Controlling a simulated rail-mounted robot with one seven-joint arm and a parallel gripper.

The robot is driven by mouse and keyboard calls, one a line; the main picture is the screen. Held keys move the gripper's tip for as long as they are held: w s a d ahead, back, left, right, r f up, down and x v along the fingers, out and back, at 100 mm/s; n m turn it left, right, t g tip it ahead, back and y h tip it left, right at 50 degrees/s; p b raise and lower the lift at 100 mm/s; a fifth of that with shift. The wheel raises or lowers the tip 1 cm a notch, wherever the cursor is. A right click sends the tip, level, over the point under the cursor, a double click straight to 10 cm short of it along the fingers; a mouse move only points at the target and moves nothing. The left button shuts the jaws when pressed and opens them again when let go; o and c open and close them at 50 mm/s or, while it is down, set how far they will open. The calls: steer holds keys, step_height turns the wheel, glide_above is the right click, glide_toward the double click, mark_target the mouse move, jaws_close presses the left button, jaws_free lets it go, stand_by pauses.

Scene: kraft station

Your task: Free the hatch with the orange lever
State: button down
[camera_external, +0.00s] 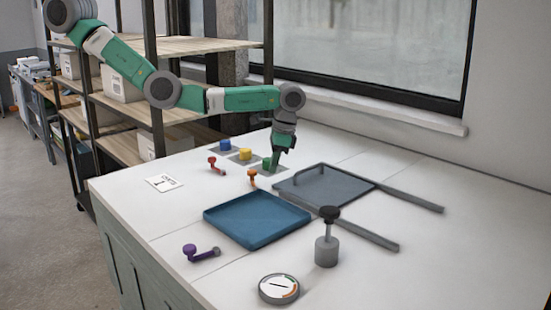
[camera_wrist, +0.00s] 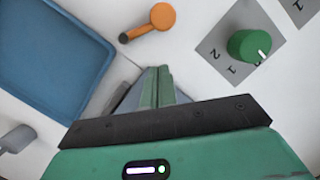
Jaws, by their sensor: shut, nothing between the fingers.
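The orange lever (camera_external: 252,178) stands on the white worktop, between the knobs and the blue tray. In the wrist view the orange lever (camera_wrist: 150,23) has a round end and a thin arm with a dark tip. The grey hatch panel (camera_external: 330,188) lies flat between two rails, right of the lever. In the wrist view it is mostly hidden behind my gripper. My gripper (camera_external: 276,164) points down beside the green knob, to the right of and behind the lever. In the wrist view my gripper (camera_wrist: 158,75) is shut and empty, apart from the lever.
A green knob (camera_wrist: 246,46) sits on a numbered plate, with yellow (camera_external: 245,153) and blue (camera_external: 225,146) knobs beyond. A red lever (camera_external: 216,166), purple lever (camera_external: 201,253), blue tray (camera_external: 257,220), plunger (camera_external: 327,250) and dial (camera_external: 279,289) share the worktop. The left front is mostly clear.

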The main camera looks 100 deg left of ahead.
steer(key=w+v, duration=0.1)
steer(key=v, duration=0.9)
steer(key=shift+a+p, duration=0.2)
steer(key=shift+p, duration=0.2)
steer(key=w+a+r+t+y+p, duration=0.1)
steer(key=w+a+r+t+y, duration=0.1)
steer(key=w+r+t, duration=0.35)
steer(key=w+a+r+t+y+p, duration=0.1)
steer(key=w+r+t+p, duration=0.15)
steer(key=r, duration=0.55)
step_height(320, 180, up, 14)
steer(key=d+t+y, duration=0.1)
steer(key=d+t, duration=0.1)
steer(key=t, duration=0.5)
steer(key=s+d+r+m+t+h, duration=0.1)
steer(key=s+d+r+t, duration=0.3)
steer(key=s+r, duration=0.3)
steer(key=s+d+r+m+t+h+p, duration=0.1)
steer(key=s+d+r+t, duration=0.3)
steer(key=s+r, duration=0.4)
steer(key=s+d+r+m+t+h+p, duration=0.1)
steer(key=s+d+r+t, duration=0.3)
steer(key=s+r, duration=0.4)
step_height(320, 180, up, 5)
steer(key=shift+d+f+t, duration=0.15)
steer(key=shift+t, duration=0.15)
